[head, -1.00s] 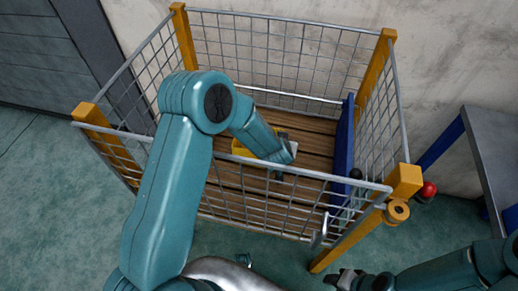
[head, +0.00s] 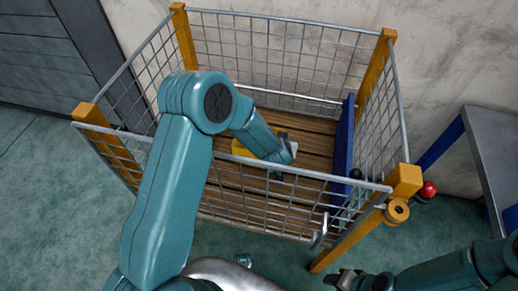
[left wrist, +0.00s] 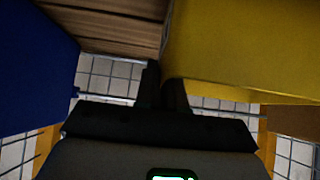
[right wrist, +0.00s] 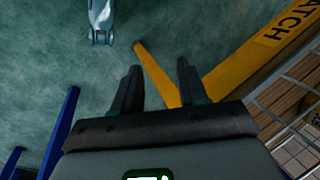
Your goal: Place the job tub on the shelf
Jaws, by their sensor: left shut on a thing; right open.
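The yellow job tub (head: 243,148) is inside the mesh cage, over its slatted wooden floor, mostly hidden behind my left arm. My left gripper (head: 282,172) reaches down into the cage beside it. In the left wrist view the tub (left wrist: 240,45) fills the upper right, and my left gripper's fingers (left wrist: 163,80) are shut on its edge. I cannot tell if the tub touches the floor. My right gripper (head: 345,279) is open and empty outside the cage's front right corner; its fingers (right wrist: 157,72) show apart in the right wrist view. No shelf is clearly identifiable.
The cage has wire walls (head: 270,215) and yellow corner posts (head: 405,180). A blue panel (head: 343,140) stands inside at the right. A red knob (head: 428,189) is outside the right corner. A grey-topped, blue-framed bench (head: 495,140) stands at the right, with open floor before it.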

